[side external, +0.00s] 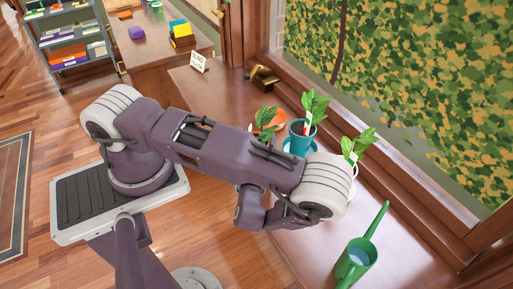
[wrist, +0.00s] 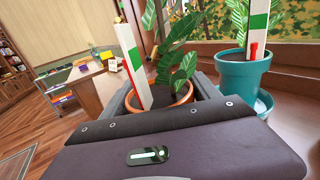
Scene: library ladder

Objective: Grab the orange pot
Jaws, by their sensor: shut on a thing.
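The orange pot (wrist: 180,98) holds dark soil, a leafy plant and a white marker with green and red bands. In the wrist view it sits between the two fingers of my gripper (wrist: 165,97), which is shut on it; the near edge of my gripper hides its lower part. In the side external view the orange pot (side external: 265,120) shows behind my arm, left of the teal pot (side external: 299,138). My arm hides my fingers there. I cannot tell whether the pot touches the surface below.
The teal pot stands on a saucer close to the orange pot's right. Another plant (side external: 358,147) stands further right, partly hidden by my arm. A green watering can (side external: 356,262) is at the front right. A small sign (side external: 199,62) and a brass object (side external: 262,77) sit further back.

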